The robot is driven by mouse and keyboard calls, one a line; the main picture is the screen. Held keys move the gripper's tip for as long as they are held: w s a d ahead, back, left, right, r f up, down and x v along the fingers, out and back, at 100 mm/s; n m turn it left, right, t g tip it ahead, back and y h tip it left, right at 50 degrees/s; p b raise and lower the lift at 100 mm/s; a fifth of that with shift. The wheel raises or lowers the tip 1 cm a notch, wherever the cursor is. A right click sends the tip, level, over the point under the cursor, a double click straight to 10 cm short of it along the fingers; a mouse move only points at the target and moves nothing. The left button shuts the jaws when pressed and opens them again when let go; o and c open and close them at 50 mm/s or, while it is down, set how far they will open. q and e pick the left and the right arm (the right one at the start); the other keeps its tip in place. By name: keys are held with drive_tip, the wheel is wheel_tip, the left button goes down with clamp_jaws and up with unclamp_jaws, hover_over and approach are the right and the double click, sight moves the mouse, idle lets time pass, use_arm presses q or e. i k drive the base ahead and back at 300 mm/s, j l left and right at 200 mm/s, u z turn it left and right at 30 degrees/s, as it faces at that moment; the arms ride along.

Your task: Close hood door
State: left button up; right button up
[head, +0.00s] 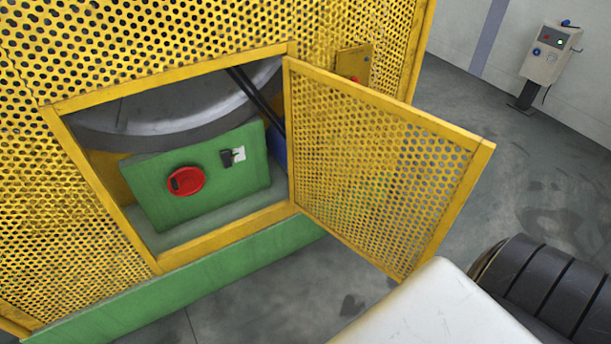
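The hood door (375,165) is a yellow perforated panel in a yellow frame. It stands open, swung outward to the right from the opening in the yellow perforated hood (210,60). Its hinged edge is at the right side of the opening, and its free edge points to the right toward me. Through the opening a green box (215,205) with a red round knob (186,181) and a black handle or switch (232,156) shows. A white part and a black ribbed part at the lower right look like my own arm. Neither gripper is in view.
A green base beam (230,275) runs under the hood. A small control box (549,55) on a stand is at the top right by the wall. Grey floor (540,190) lies clear right of the door. A yellow plate with a red button (354,68) sits behind the door's top.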

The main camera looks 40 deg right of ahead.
sight(482, 149)
drive_tip(key=l+u, duration=0.2)
drive_tip(key=l, duration=0.2)
drive_tip(key=k+l+u, duration=0.2)
drive_tip(key=l, duration=0.2)
drive_tip(key=l+u, duration=0.25)
drive_tip(key=l, duration=0.15)
drive_tip(key=k+l+u, duration=0.2)
drive_tip(key=l, duration=0.15)
drive_tip(key=k+l, duration=0.15)
drive_tip(key=l, duration=0.3)
drive_tip(key=k+l, duration=0.1)
drive_tip(key=l, duration=0.3)
drive_tip(key=k+l, duration=0.15)
drive_tip(key=l, duration=0.3)
drive_tip(key=k+l, duration=0.1)
drive_tip(key=l, duration=0.35)
drive_tip(key=k+l, duration=0.15)
drive_tip(key=l, duration=0.25)
